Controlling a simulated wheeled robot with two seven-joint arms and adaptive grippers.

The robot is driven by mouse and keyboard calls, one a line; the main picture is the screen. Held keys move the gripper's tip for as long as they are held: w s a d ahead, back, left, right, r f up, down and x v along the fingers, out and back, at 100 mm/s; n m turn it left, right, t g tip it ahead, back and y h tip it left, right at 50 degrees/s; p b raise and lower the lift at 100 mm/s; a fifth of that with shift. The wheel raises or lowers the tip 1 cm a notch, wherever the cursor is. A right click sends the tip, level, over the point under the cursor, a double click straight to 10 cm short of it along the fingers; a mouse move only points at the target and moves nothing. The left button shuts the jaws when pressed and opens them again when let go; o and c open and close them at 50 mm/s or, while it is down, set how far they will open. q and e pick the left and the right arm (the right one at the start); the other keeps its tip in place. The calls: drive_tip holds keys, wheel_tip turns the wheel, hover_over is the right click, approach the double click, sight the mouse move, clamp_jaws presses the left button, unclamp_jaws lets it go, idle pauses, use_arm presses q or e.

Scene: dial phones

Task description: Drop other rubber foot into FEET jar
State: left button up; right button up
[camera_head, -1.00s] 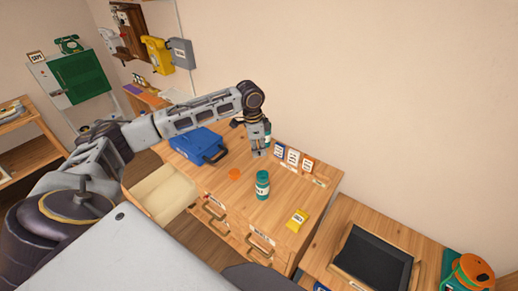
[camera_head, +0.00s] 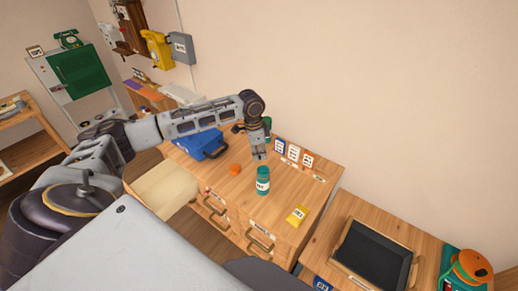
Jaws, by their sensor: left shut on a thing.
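A teal jar (camera_head: 263,181) with a white label stands upright on the wooden cabinet top; its label is too small to read surely. My left gripper (camera_head: 260,156) points down just behind and above the jar in the picture. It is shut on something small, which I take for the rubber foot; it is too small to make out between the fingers. I cannot tell whether the fingertips are over the jar's mouth. My right gripper is not in view.
An orange round piece (camera_head: 235,169) lies left of the jar, and a blue case (camera_head: 201,143) stands farther left. A yellow labelled box (camera_head: 297,215) lies to the right. Small cards (camera_head: 293,153) stand behind. An open drawer (camera_head: 163,190) juts out at left.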

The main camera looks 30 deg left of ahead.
use_arm(q)
drive_tip(key=shift+f, duration=0.65)
drive_tip(key=o, duration=0.7)
drive_tip(key=shift+o, duration=0.2)
wheel_tip(320, 180, up, 12)
drive_tip(key=s+a, duration=0.1)
drive_tip(key=shift+f, duration=0.15)
idle(0.9)
